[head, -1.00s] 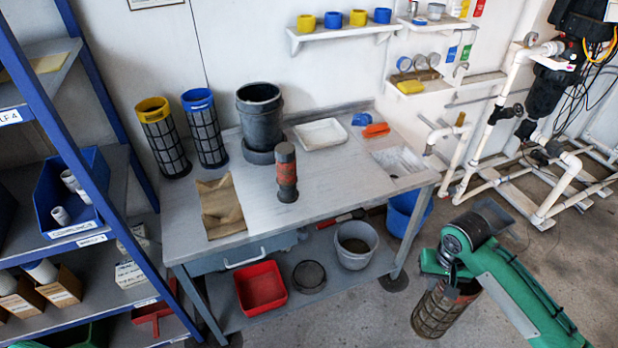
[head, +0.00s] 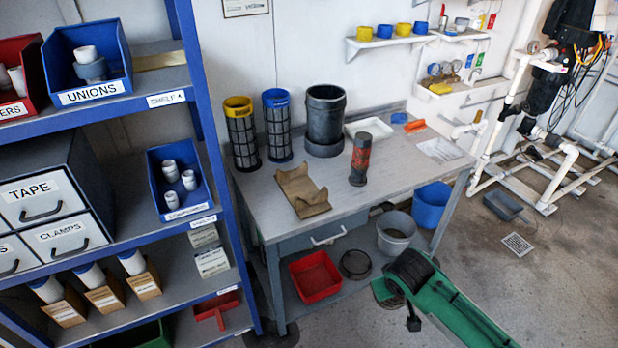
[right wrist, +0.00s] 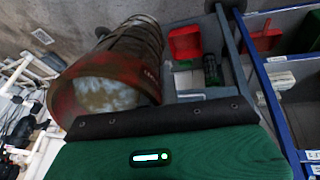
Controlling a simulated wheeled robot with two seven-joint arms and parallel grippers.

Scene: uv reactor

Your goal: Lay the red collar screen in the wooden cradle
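The red collar screen (right wrist: 110,68) shows large in the right wrist view, a dark mesh cylinder with a worn red collar facing the camera. My right gripper (right wrist: 150,112) appears shut on it; the fingers themselves are hidden. In the head view my right arm comes in at the bottom right, in front of the bench, and the screen does not show there. The wooden cradle (head: 302,192), a brown block with a hollowed top, sits empty on the left front of the bench (head: 335,218). My left gripper is out of view.
A yellow-collar screen (head: 242,135) and a blue-collar screen (head: 277,128) stand behind the cradle. A dark pot (head: 325,115) and a red-banded cylinder (head: 360,160) stand to its right. A blue-framed shelf (head: 205,110) rises at the left. A red bin (head: 315,277) sits below.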

